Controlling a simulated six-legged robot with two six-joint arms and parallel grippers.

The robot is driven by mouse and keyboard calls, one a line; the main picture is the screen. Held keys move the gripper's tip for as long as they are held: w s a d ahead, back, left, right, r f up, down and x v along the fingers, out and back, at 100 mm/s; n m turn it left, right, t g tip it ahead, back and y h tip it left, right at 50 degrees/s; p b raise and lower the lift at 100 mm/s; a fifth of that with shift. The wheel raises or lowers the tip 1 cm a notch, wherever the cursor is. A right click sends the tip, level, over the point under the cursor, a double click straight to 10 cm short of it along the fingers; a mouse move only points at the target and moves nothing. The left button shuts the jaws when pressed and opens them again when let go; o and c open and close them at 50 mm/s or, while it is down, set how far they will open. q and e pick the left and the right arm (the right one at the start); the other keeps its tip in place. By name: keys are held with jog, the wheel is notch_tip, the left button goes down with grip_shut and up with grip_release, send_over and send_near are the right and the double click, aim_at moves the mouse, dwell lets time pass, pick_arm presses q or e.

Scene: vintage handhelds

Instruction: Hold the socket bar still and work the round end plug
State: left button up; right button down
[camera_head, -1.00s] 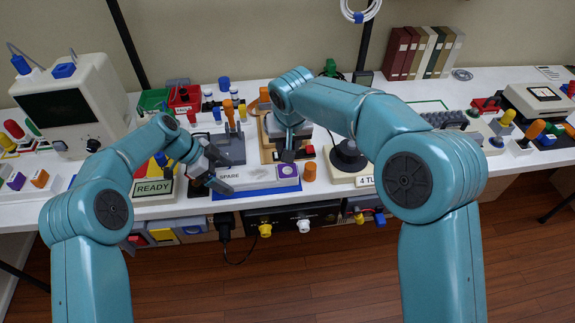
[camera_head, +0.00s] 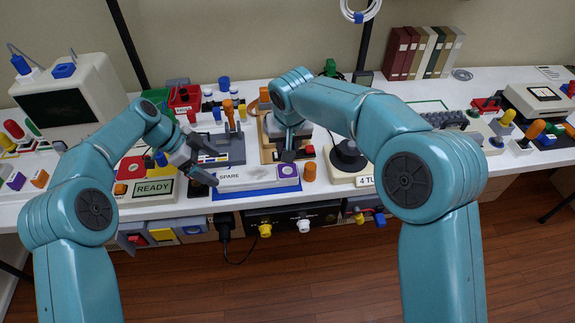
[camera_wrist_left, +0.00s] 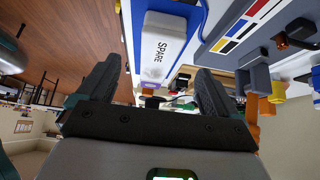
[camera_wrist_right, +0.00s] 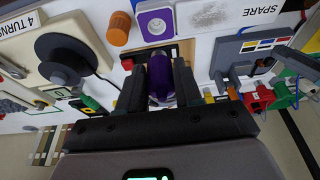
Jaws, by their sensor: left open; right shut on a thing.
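The socket bar (camera_head: 255,181) is a pale bar marked SPARE, lying on a blue base near the table's front edge. A purple square with a round white-ringed socket (camera_wrist_right: 155,24) is at its right end. My left gripper (camera_head: 213,169) is open at the bar's left end; the bar (camera_wrist_left: 163,48) shows between and beyond its fingers in the left wrist view, with nothing held. My right gripper (camera_head: 289,155) is shut on a purple round plug (camera_wrist_right: 160,77), held behind the bar, apart from the socket. The plug is hidden in the head view.
An orange cylinder (camera_head: 309,172) stands just right of the bar. A READY box (camera_head: 150,190) is on the left and a black round knob (camera_head: 348,155) on a pale unit is on the right. A grey panel with an orange handle (camera_head: 229,112) stands behind.

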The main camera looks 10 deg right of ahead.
pick_arm(q)
jog(key=v, duration=1.2)
pick_arm(e)
jog(key=shift+s, duration=0.1)
